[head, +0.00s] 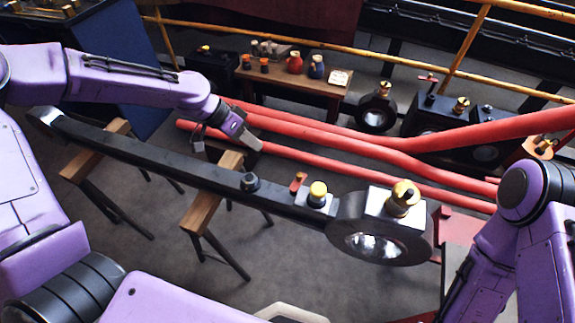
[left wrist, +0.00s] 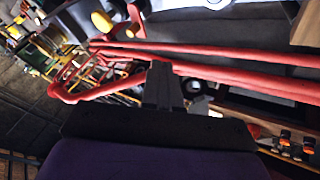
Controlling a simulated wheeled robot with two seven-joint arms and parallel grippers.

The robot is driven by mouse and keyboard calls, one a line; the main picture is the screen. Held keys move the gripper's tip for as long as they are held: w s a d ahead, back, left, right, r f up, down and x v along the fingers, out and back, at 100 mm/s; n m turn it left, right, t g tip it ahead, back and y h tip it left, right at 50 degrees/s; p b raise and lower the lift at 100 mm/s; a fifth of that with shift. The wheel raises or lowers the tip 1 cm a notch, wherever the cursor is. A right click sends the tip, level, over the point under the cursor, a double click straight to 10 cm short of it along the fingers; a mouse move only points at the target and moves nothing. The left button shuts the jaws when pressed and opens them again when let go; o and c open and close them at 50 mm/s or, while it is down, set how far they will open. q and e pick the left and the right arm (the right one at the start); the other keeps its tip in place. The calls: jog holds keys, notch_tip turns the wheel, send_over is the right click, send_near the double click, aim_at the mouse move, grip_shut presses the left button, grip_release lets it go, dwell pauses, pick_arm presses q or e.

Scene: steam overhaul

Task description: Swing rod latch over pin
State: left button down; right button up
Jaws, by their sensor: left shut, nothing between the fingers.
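The long black rod (head: 160,155) lies across wooden-topped trestles, with a big metal ring end (head: 380,235) at its right. On the rod near the ring stand a small red-topped latch piece (head: 298,182) and a yellow-capped piece (head: 318,192), side by side. I cannot tell which part is the pin. A dark round knob (head: 250,182) sits to their left. My left gripper (head: 252,143) is shut and empty, beyond the rod and up-left of the red piece, apart from it. Its closed fingers (left wrist: 162,85) also show in the left wrist view. My right gripper is hidden from view.
Red pipes (head: 330,135) run behind the rod, close to my left gripper. A wooden bench (head: 300,80) with small pots stands at the back. Yellow railings (head: 400,60) cross behind. A brass-topped oil cup (head: 403,195) rises from the ring end. Trestles (head: 215,190) stand below.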

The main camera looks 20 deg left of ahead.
aim_at(298, 180)
pick_arm(q)
jog(key=d+f, duration=0.8)
jog(key=d, duration=0.1)
jog(key=shift+w+d+p, duration=0.2)
jog(key=shift+w+p, duration=0.05)
jog(key=shift+p, duration=0.05)
